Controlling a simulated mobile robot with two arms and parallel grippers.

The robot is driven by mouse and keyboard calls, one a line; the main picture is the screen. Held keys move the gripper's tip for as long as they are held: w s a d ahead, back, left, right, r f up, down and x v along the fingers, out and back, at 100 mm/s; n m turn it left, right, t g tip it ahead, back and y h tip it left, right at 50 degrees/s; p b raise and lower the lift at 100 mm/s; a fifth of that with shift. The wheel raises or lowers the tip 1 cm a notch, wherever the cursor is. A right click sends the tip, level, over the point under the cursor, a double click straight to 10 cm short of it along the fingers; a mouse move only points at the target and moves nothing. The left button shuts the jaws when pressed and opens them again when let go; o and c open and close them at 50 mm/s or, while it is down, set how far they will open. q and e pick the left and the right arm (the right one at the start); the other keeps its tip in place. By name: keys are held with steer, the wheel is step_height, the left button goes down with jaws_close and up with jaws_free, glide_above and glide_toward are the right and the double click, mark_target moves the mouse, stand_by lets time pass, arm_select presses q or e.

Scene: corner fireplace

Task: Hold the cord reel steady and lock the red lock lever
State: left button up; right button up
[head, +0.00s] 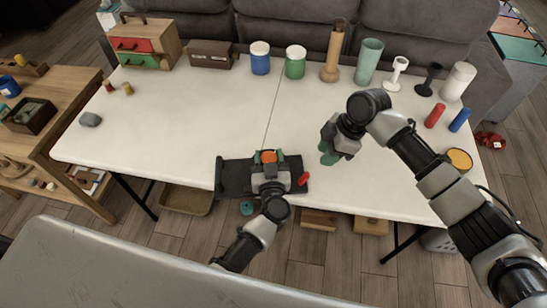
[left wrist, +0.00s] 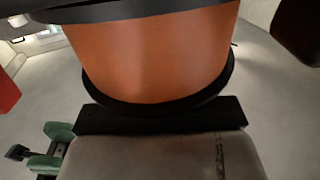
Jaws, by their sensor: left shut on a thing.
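The cord reel has an orange drum (head: 268,156) and black end rims, and sits on a dark base (head: 233,177) near the table's front edge. My left gripper (head: 266,163) is shut on the reel. In the left wrist view the orange drum (left wrist: 155,50) fills the upper middle. The red lock lever (head: 303,179) sticks out at the right of the reel. A red piece at the left edge of the left wrist view (left wrist: 7,92) may be this lever. My right gripper (head: 328,153) hangs apart from the lever, up and to its right; its jaw opening is unclear.
At the back stand a drawer box (head: 146,45), a brown box (head: 210,54), blue (head: 260,60) and green (head: 295,63) canisters and several vases. Red (head: 435,115) and blue (head: 460,120) cylinders are at the right. The left middle of the white table (head: 185,115) is clear.

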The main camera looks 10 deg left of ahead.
steer(key=shift+w, duration=0.1)
steer(key=c, duration=0.5)
steer(key=shift+w+d+f+m, duration=0.1)
steer(key=shift+w+d+m, duration=0.2)
steer(key=shift+m, duration=0.4)
jaws_close()
steer(key=d+f+m+g+y, duration=0.1)
steer(key=d+f+m+y, duration=0.1)
steer(key=m, duration=0.9)
steer(key=w+d+f+m+g+y, duration=0.1)
steer(key=d+m, duration=0.4)
steer(key=m, duration=0.6)
steer(key=w+d+f+m+g+y, duration=0.1)
steer(key=d+f+m+y, duration=0.3)
steer(key=m, duration=0.8)
steer(key=shift+w+d+y, duration=0.1)
steer(key=shift+d+y, duration=0.1)
steer(key=shift+y, duration=0.5)
